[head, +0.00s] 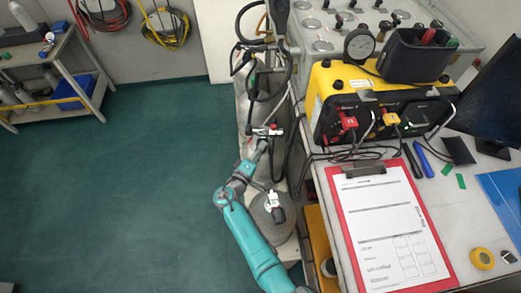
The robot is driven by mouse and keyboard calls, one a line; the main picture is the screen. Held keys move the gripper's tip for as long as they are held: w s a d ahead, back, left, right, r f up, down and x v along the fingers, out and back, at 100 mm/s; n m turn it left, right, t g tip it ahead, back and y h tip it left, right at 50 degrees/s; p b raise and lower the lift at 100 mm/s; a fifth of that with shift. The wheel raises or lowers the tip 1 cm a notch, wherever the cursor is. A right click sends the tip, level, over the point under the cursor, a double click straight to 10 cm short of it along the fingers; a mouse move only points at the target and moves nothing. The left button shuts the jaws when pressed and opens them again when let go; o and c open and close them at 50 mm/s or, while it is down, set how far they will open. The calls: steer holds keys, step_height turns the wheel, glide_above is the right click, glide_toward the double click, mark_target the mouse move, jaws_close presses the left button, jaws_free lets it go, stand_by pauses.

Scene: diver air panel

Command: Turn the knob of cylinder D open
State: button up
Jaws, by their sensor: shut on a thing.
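A row of grey gas cylinders stands along the left side of the bench. My teal arm reaches up from the bottom, and my gripper (261,142) is at a valve in the middle of the row. The gripper is small here and appears shut on the valve's knob (266,131), with red and white parts showing around it. The jaws largely hide the knob, and its turn position cannot be told. No letter is readable on the cylinders, so I cannot confirm which is D. A nearer cylinder (268,229) has a dark and white valve on top.
Black hoses (252,82) loop over the far cylinders. The bench to the right holds a red clipboard (432,245), a yellow air panel box (322,82) and a dark bin (413,62). The green floor (120,190) to the left is clear, with a shelf rack (90,88) beyond.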

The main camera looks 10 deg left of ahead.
stand_by(0.4)
steer(key=o, duration=1.1)
steer(key=shift+o, duration=0.2)
